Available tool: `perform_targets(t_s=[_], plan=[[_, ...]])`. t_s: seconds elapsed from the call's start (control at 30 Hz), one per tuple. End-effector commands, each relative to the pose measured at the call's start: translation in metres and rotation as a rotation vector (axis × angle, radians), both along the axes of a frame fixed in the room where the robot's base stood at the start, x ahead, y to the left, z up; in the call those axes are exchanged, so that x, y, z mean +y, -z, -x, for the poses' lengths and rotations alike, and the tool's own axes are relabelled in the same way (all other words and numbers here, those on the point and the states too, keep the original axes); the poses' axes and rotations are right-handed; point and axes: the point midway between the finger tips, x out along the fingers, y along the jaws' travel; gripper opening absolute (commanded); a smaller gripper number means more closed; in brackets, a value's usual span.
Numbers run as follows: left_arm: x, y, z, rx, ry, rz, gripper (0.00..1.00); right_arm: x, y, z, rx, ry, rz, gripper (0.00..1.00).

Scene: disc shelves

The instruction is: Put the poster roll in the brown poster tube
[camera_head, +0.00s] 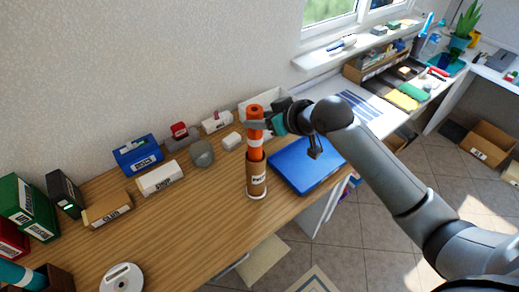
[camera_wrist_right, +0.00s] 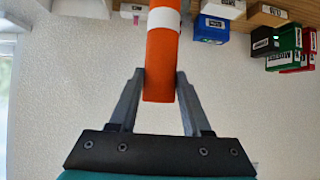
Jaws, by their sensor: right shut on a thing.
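The orange poster roll (camera_head: 254,135) with a white band stands upright at the brown poster tube (camera_head: 257,184). Its lower end meets the tube's mouth and appears to be inside it; how deep is hidden. The tube stands on the wooden desk, with a white label on its front. My right gripper (camera_head: 262,122) is shut on the upper part of the roll, above the tube. In the right wrist view the roll (camera_wrist_right: 162,48) sits between the two fingers (camera_wrist_right: 160,76); the tube is out of that view. My left gripper is not in view.
A blue flat box (camera_head: 305,165) lies right of the tube, under my right arm. A grey cup (camera_head: 202,154), a white labelled box (camera_head: 160,179) and a blue bin (camera_head: 138,155) stand to the left. The desk's front edge is close to the tube. Bare desk (camera_head: 195,220) lies front left.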

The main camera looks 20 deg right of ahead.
Motion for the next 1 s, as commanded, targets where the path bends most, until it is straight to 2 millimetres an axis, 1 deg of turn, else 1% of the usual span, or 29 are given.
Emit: perform_targets(t_s=[0.03, 0.13, 0.2, 0.37, 0.6, 0.7, 1.0], plan=[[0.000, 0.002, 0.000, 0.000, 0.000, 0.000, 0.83, 0.000, 0.015, 0.001, 0.005, 0.001, -0.002, 0.00], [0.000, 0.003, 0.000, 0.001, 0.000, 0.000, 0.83, 0.000, 0.035, 0.001, 0.003, 0.001, 0.000, 0.00], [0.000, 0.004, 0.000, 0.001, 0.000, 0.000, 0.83, 0.000, 0.045, 0.000, 0.001, 0.001, 0.000, 0.00], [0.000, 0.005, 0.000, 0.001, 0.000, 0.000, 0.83, 0.001, 0.057, 0.000, 0.000, -0.001, -0.001, 0.00], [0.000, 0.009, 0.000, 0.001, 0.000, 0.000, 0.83, 0.000, 0.091, 0.000, 0.002, 0.000, -0.001, 0.00], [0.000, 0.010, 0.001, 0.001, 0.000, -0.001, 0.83, 0.001, 0.096, 0.000, -0.002, 0.000, -0.001, 0.00], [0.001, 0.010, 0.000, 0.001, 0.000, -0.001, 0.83, 0.000, 0.097, 0.000, -0.002, -0.001, 0.000, 0.00]])
